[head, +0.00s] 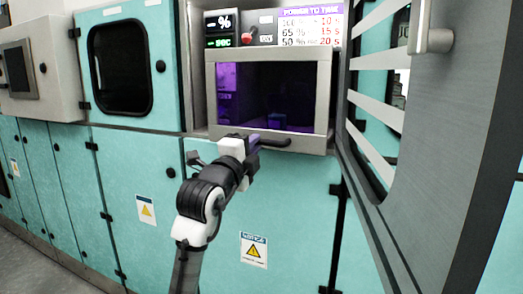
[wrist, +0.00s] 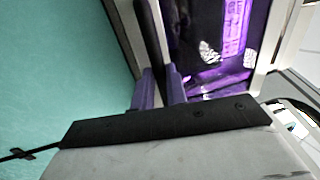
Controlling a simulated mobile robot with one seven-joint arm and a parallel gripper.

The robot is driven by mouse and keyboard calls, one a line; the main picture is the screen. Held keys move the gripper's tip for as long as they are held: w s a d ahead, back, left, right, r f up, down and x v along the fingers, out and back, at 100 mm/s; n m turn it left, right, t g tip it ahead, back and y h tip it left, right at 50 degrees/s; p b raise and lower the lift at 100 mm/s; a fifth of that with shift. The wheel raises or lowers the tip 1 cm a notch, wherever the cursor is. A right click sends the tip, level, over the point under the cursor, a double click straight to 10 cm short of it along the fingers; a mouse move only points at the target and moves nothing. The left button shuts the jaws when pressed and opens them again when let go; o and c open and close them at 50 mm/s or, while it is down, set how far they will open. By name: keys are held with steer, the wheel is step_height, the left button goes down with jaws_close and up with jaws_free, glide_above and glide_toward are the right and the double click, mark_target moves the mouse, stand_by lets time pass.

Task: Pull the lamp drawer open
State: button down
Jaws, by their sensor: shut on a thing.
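The lamp drawer (head: 325,100) has a grey frame around a dark window with a purple glow, in the middle of the head view. Its dark bar handle (head: 275,142) runs along the lower edge. My gripper (head: 256,143) is at the left part of this handle. In the wrist view, the two purple fingers of my gripper (wrist: 160,88) are shut on the dark handle (wrist: 150,40), which passes between them. The window with purple light (wrist: 215,40) is just beyond. I cannot tell how far the drawer stands out from the cabinet.
A panel with displays and a red knob (head: 250,35) sits above the drawer. A grey door with a handle (head: 430,40) stands open on the right, close to the drawer. Teal cabinet fronts (head: 290,200) fill the space below and to the left.

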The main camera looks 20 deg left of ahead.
steer(key=s+b, duration=0.5)
steer(key=s, duration=1.5)
steer(key=shift+a, duration=0.35)
steer(key=c, duration=1.4)
jaws_free()
steer(key=shift+s, duration=0.15)
steer(key=s+f+b, duration=0.1)
steer(key=s+f, duration=0.1)
steer(key=s, duration=1.1)
steer(key=shift+s+a+f, duration=0.2)
steer(key=shift+a+f, duration=0.05)
steer(key=shift+f, duration=0.1)
